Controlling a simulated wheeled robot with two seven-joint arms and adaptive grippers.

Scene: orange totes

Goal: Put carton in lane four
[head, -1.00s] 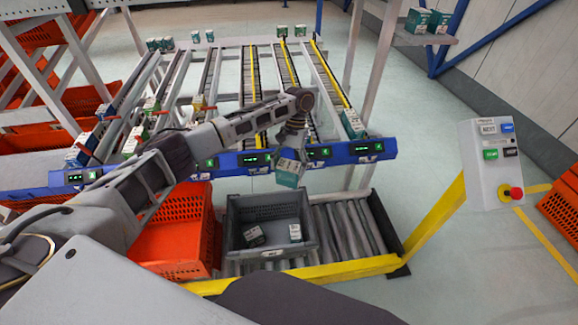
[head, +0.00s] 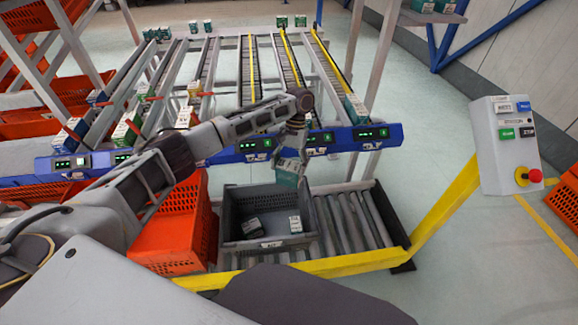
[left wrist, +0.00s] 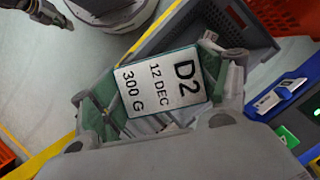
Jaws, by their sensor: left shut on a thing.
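My left gripper (head: 292,157) is shut on a teal carton (head: 289,174), held just in front of the blue rail and above the back right part of the grey tote (head: 228,228). In the left wrist view the carton (left wrist: 160,84) sits between the fingers, with its white label reading D2, 12 DEC, 300 G. The flow rack's sloping lanes (head: 246,78) lie behind the blue rail (head: 230,155), which carries several small displays. I cannot read lane numbers. My right gripper is not in view.
Two small cartons lie in the grey tote, which stands on a roller conveyor (head: 345,218). Orange crates (head: 165,240) stand left of it. Some lanes hold cartons at their front ends, including a teal one (head: 356,110) at the right. A control box (head: 508,150) stands right.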

